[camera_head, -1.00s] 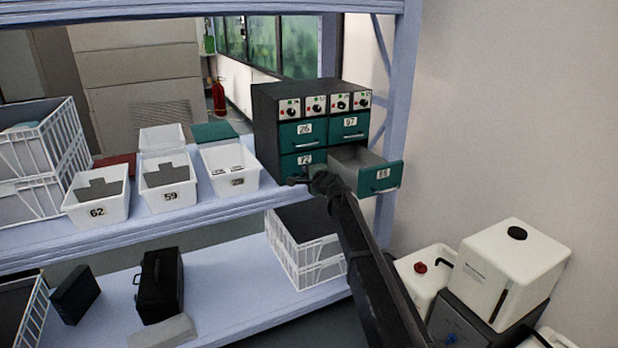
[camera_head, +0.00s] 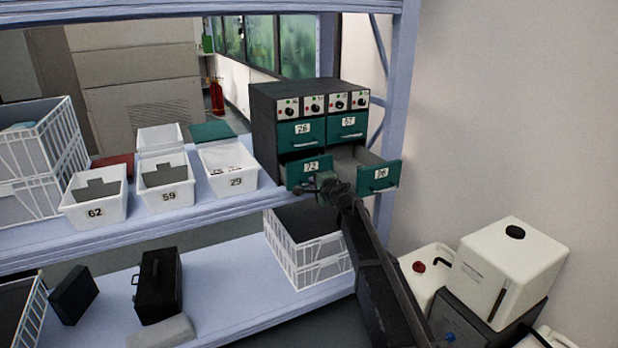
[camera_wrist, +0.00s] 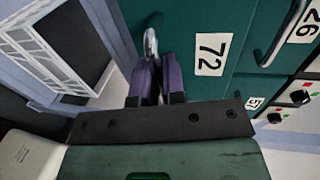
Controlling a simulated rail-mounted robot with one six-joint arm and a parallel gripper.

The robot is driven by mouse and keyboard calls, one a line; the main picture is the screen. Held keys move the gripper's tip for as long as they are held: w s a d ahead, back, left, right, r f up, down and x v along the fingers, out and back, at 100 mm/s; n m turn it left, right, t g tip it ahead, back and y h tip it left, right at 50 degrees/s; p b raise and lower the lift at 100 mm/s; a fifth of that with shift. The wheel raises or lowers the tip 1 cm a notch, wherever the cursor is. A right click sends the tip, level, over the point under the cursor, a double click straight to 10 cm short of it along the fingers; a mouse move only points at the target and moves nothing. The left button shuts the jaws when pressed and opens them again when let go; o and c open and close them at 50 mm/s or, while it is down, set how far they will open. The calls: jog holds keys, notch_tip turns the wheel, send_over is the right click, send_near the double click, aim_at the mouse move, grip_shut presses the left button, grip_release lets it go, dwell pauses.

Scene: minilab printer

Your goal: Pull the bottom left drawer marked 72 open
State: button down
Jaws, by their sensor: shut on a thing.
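The bottom left drawer marked 72 (camera_head: 308,168) has a green front and stands partly out of the dark cabinet (camera_head: 263,128). In the wrist view its green front (camera_wrist: 185,30) with the 72 label fills the upper middle. My gripper (camera_head: 318,184) is at the lower part of this drawer front. In the wrist view my gripper's purple fingers (camera_wrist: 160,78) are shut on the pale drawer handle (camera_wrist: 150,45), which they partly hide. The bottom right drawer (camera_head: 380,177) also stands open, farther out than drawer 72.
Drawers 26 (camera_head: 301,134) and 57 (camera_head: 348,127) above are shut. White bins marked 62 (camera_head: 96,212), 59 (camera_head: 169,198) and 29 (camera_head: 236,181) stand left of the cabinet. A crate (camera_head: 300,262) sits on the shelf below. White canisters (camera_head: 512,268) stand at the lower right.

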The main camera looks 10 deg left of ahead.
jog(key=f+v, duration=0.2)
jog(key=v, duration=1)
jog(key=shift+s+d+f, duration=0.15)
jog(key=shift+s+f, duration=0.05)
jog(key=shift+f, duration=0.1)
jog(key=c, duration=1.2)
grip_release()
jog(key=p+v, duration=0.2)
jog(key=v, duration=0.8)
jog(key=shift+s+d+r, duration=0.1)
jog(key=shift+s+d, duration=0.15)
jog(key=shift+s, duration=0.05)
